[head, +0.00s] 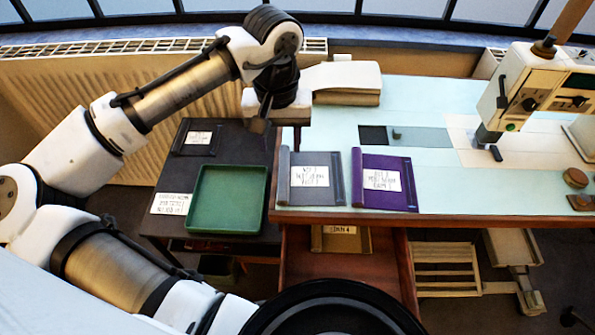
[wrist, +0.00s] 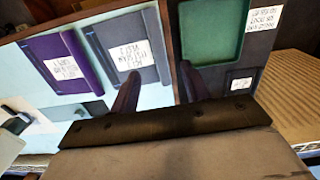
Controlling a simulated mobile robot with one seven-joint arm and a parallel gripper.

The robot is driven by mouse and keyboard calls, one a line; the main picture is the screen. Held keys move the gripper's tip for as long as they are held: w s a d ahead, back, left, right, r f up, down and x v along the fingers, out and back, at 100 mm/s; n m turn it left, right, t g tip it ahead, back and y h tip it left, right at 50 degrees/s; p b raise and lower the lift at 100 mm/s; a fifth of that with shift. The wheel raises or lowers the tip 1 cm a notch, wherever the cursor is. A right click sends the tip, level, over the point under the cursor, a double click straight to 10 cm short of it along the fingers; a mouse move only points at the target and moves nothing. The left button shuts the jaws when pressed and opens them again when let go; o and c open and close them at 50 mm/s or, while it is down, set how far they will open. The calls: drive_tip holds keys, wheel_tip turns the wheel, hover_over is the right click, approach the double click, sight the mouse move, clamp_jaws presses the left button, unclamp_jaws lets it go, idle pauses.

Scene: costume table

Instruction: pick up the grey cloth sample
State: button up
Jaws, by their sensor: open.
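The grey cloth sample (head: 298,200) lies flat near the front left corner of the pale table, with a white handwritten label and darker side edges. It also shows in the wrist view (wrist: 104,44), left of my fingers. My gripper (wrist: 158,86) is open and empty, with its two fingers apart. A similar purple sample (head: 366,192) lies right of the grey one and also shows in the wrist view (wrist: 42,48).
A green tray (head: 228,226) and a dark labelled piece (head: 182,148) sit on the dark side table (head: 262,142). A cream stack (head: 345,98) lies at the back. A sewing machine (head: 530,85) stands right. An open drawer (head: 300,262) is below the front edge.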

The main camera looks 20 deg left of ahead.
hover_over(284, 170)
drive_tip(key=f, duration=0.2)
drive_tip(key=s+f, duration=0.1)
drive_tip(key=f, duration=0.1)
drive_tip(key=shift+f, duration=0.15)
drive_tip(key=shift+w+f, duration=0.25)
drive_tip(key=shift+f, duration=1.05)
drive_tip(key=shift+w+f, duration=0.2)
drive_tip(key=shift+f, duration=1.1)
clamp_jaws()
drive_tip(key=shift+r, duration=0.1)
